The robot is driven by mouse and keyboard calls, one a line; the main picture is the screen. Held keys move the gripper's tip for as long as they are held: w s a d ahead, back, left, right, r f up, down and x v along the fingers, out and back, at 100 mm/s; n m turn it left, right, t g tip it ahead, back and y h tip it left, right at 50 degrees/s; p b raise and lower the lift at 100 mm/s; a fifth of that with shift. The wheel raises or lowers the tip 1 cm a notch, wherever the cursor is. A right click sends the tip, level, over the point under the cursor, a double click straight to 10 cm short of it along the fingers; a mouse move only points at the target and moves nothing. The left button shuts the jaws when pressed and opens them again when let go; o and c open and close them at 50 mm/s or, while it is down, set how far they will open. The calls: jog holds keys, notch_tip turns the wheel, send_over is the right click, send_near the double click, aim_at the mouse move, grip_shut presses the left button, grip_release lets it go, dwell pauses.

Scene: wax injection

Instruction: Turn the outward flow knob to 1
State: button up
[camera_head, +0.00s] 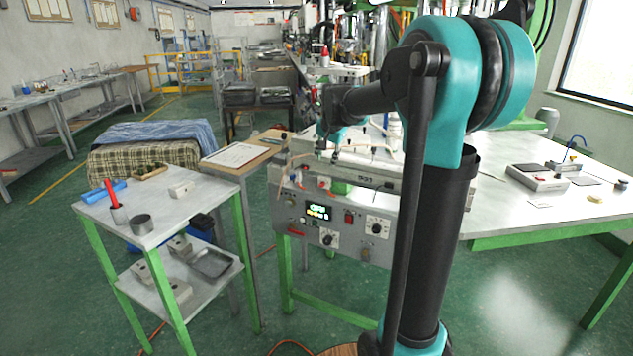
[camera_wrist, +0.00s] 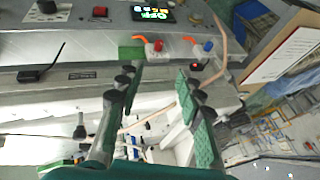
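The wax injection machine's front panel (camera_head: 345,250) stands in the middle of the head view. It carries two dark knobs on white dials, a lower left one (camera_head: 328,240) and a right one (camera_head: 377,228). Their labels and settings are too small to read, so I cannot tell which is the outward flow knob. A dial knob (camera_wrist: 47,8) shows at the top edge of the wrist view. My gripper (camera_head: 328,152) is above the machine's top, behind the panel's upper edge. In the wrist view my gripper (camera_wrist: 158,65) is open, with nothing between its fingers.
A lit display (camera_head: 318,212) and a red switch (camera_head: 349,216) are on the panel. Red-tipped (camera_wrist: 156,46) and blue-tipped (camera_wrist: 207,46) fittings stick out near my fingertips. A small cart (camera_head: 165,213) stands left, a white table (camera_head: 500,205) right. Floor shows between cart and machine.

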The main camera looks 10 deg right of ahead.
aim_at(322, 183)
jog(key=x, duration=1.4)
jog(key=shift+w+d+f, duration=0.1)
jog(key=shift+d+f, duration=0.05)
jog(key=shift+f, duration=0.15)
jog(key=shift+c, duration=0.6)
grip_shut()
